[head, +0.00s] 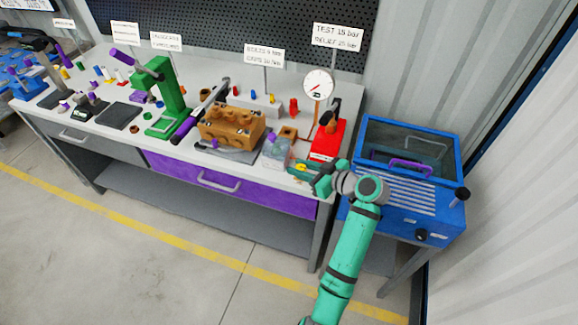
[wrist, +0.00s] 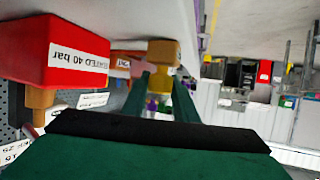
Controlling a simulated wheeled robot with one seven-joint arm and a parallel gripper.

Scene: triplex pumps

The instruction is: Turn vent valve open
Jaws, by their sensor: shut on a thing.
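The red test pump (head: 327,138) stands at the right end of the bench; its red body, labelled "RATED 40 bar" (wrist: 78,62), fills the upper left of the wrist view, which looks upside down. Near it, a small brass-coloured block (wrist: 163,50) with a yellow part (wrist: 160,71), seemingly the vent valve and its handle, is between my fingertips. My green gripper (head: 310,172) is low beside the pump at the bench's front right corner. In the wrist view my gripper (wrist: 161,82) is shut on the yellow part. The handle's exact angle is hard to tell.
A pressure gauge (head: 318,84) stands behind the pump. A clear container (head: 276,152) and a brown pump block (head: 230,125) are to the left. A blue test cabinet (head: 405,190) stands close on the right. The floor in front is clear.

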